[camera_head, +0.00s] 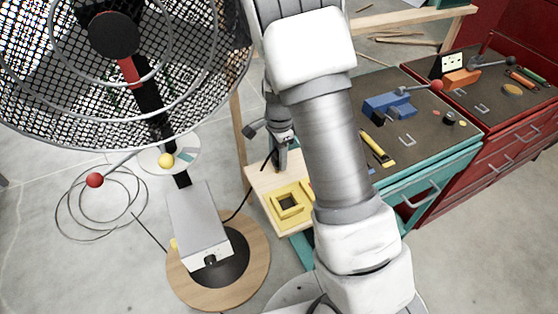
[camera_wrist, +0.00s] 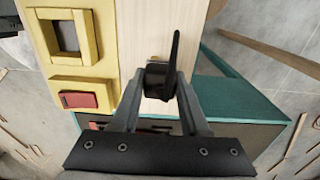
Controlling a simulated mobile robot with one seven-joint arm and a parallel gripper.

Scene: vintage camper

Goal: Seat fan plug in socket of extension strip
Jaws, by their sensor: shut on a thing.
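The black fan plug (camera_wrist: 158,84) is pinched between the two fingers of my gripper (camera_wrist: 158,90) in the wrist view. A black cord rises from it, and a small brass-coloured bit shows at its far side. The yellow extension strip (camera_wrist: 88,25) lies to the left of the plug, apart from it, with a square dark socket recess (camera_wrist: 67,36) and a red switch (camera_wrist: 78,100). In the head view my gripper (camera_head: 281,158) is above the pale board, behind the yellow strip (camera_head: 273,201); the plug is hard to make out there. My arm hides the strip's right part.
The fan (camera_head: 165,60) stands at left on a round wooden base (camera_head: 187,288), with coiled cord on the floor. The pale wooden board (camera_head: 262,182) adjoins the teal cabinet (camera_head: 440,160). A blue vice (camera_head: 388,105) and small tools lie on the cabinet top; a red cabinet stands beyond.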

